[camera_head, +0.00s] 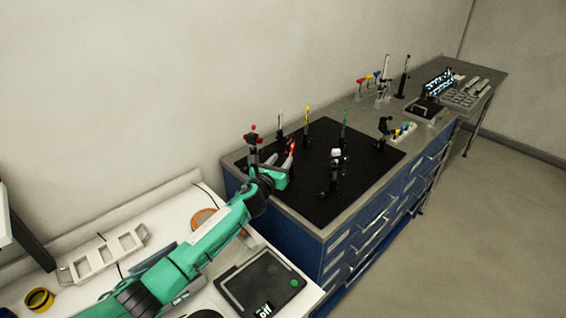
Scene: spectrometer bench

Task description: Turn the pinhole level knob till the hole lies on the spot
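My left arm comes in from the lower left, and my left gripper (281,157) is over the near left part of the black breadboard (317,208). Its two fingers look apart, with nothing seen between them. A post-mounted part with red knobs (253,132) stands just left of the gripper, its lower part hidden by the gripper. I cannot tell at this size whether it is the pinhole mount. The pinhole, its hole and the light spot cannot be made out. My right gripper is not in view.
A black mount with a white block (336,154) stands right of the gripper. A tablet (258,283) lies on the white table. The breadboard's front corner is clear.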

